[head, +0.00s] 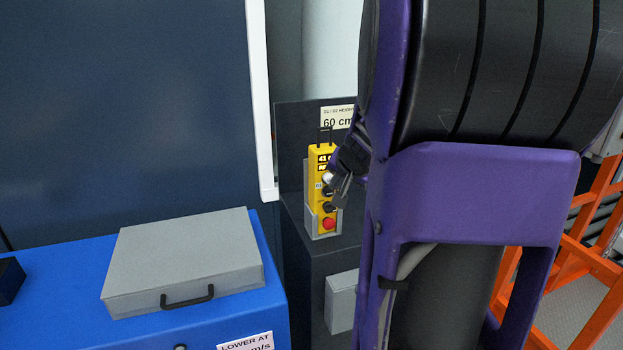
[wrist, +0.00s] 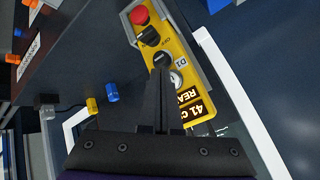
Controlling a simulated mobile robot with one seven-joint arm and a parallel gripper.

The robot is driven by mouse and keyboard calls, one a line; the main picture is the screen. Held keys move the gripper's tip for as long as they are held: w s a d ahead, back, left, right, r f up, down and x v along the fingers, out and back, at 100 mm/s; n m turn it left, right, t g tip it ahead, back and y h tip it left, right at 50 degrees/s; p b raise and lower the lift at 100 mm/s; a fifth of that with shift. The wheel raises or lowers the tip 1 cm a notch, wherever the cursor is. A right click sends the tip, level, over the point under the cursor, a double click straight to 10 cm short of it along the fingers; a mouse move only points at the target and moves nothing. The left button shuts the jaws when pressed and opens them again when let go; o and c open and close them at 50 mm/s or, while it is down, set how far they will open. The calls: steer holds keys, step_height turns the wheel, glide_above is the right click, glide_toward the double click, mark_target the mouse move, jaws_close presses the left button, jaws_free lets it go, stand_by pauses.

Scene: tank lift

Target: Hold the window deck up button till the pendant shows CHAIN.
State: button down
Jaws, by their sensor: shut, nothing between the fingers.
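The yellow pendant (head: 322,165) stands upright in a grey holder in the head view. In the wrist view the pendant (wrist: 180,50) appears upside down. Its display (wrist: 190,107) reads "41 C" and "REA", with the rest cut off or hidden. A pale round button (wrist: 177,79) and a black button (wrist: 162,60) sit near the label D1. A black knob (wrist: 149,36) and a red button (wrist: 139,15) lie further along. My gripper (wrist: 161,72) is shut and empty, its tips over the black button; I cannot tell whether they touch. In the head view my gripper (head: 343,184) partly covers the pendant's right side.
A sign (head: 338,117) reading "60 cm" is behind the pendant. A grey case (head: 185,255) lies on a blue cabinet (head: 60,260) at left. A white-edged dark panel (head: 130,110) rises behind it. Orange framing (head: 590,230) stands at right. My arm hides much of the head view.

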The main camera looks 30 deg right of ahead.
steer(key=shift+w+d, duration=0.15)
steer(key=shift+w, duration=0.4)
stand_by(1.8)
steer(key=shift+s, duration=0.15)
stand_by(1.2)
steer(key=shift+s+a+b, duration=0.25)
steer(key=shift+s+b, duration=0.4)
steer(key=shift+s, duration=0.15)
